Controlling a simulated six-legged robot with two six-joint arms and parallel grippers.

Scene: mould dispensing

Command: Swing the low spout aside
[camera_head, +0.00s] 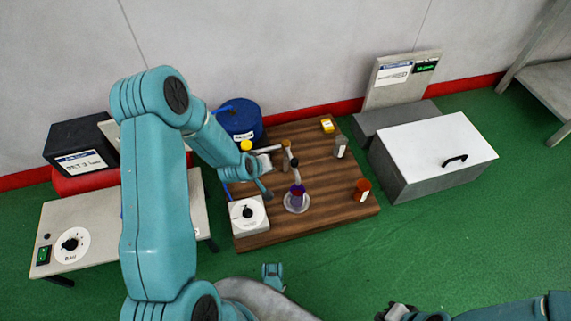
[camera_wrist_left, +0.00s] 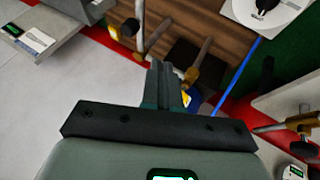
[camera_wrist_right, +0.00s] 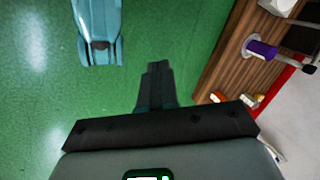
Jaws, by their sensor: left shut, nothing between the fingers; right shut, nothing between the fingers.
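My left gripper (camera_wrist_left: 165,85) is shut and empty in the left wrist view. In the head view its arm reaches over the wooden board, and the gripper (camera_head: 264,186) is left of the purple-filled flask (camera_head: 297,189). A brass-and-grey pipe (camera_wrist_left: 200,62) stands just right of the fingers in the left wrist view; I cannot tell whether they touch. A second pipe (camera_wrist_left: 141,28) is left of them. I cannot tell which is the low spout. My right gripper (camera_wrist_right: 157,88) is shut and empty over green floor.
The wooden board (camera_head: 333,200) also bears a white dial box (camera_head: 248,214), an orange-brown jar (camera_head: 362,189), a grey bottle (camera_head: 340,147) and a yellow box (camera_head: 328,125). A blue drum (camera_head: 240,116) stands behind it. A white-lidded chest (camera_head: 435,150) stands right of it.

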